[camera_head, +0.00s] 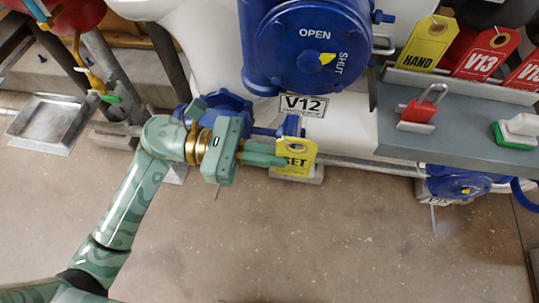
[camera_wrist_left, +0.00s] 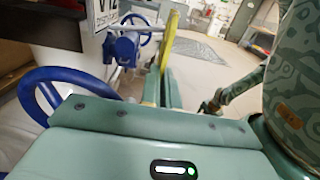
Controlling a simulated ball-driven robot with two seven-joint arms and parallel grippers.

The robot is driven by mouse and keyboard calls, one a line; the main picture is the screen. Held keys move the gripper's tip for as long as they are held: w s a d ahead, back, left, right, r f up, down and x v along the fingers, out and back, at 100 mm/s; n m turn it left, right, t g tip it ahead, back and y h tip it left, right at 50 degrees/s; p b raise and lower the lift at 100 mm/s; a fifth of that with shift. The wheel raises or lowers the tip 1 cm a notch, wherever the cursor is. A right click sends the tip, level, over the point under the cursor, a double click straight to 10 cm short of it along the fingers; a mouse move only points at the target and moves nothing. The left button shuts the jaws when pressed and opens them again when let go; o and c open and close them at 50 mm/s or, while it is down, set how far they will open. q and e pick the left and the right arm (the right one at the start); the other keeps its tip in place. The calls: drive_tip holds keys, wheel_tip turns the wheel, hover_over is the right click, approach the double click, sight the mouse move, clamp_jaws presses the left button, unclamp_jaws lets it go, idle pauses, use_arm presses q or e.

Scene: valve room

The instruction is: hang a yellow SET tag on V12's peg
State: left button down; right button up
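The yellow SET tag (camera_head: 298,160) is upright, with its hole at the top. My left gripper (camera_head: 280,160) is shut on the tag's left side in the head view. In the left wrist view the tag (camera_wrist_left: 168,45) shows nearly edge-on between the fingers (camera_wrist_left: 162,88). The V12 plate (camera_head: 304,106) is just above the tag, under the blue valve body (camera_head: 310,50). A blue fitting (camera_head: 291,125) lies right behind the tag's top. I cannot pick out the peg or tell whether the hole is around it. My right gripper seems to show small in the left wrist view (camera_wrist_left: 214,104).
A grey shelf (camera_head: 465,135) at the right holds a red padlock (camera_head: 418,112) and a green-and-white block (camera_head: 516,131). A yellow HAND tag (camera_head: 427,43) and red V13 tag (camera_head: 487,53) stand above it. A blue handwheel (camera_head: 215,108) is behind my left wrist. The floor in front is clear.

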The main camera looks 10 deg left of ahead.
use_arm(q)
drive_tip(key=shift+w, duration=0.3)
use_arm(e)
drive_tip(key=shift+f, duration=0.1)
use_arm(q)
drive_tip(key=shift+w, duration=0.15)
use_arm(e)
drive_tip(key=shift+s+f, duration=0.1)
drive_tip(key=shift+s, duration=0.05)
use_arm(q)
drive_tip(key=shift+w+f+b, duration=0.1)
drive_tip(key=shift+w+b, duration=0.45)
drive_tip(key=shift+w, duration=0.25)
use_arm(e)
drive_tip(key=shift+s+f, duration=0.15)
drive_tip(key=shift+f, duration=0.2)
use_arm(q)
drive_tip(key=shift+f, duration=0.1)
use_arm(e)
drive_tip(key=shift+f, duration=0.1)
use_arm(q)
drive_tip(key=shift+w+f+b, duration=0.25)
drive_tip(key=shift+w+b, duration=0.05)
drive_tip(key=shift+b, duration=0.1)
use_arm(e)
drive_tip(key=shift+s+f, duration=0.2)
drive_tip(key=shift+f, duration=0.05)
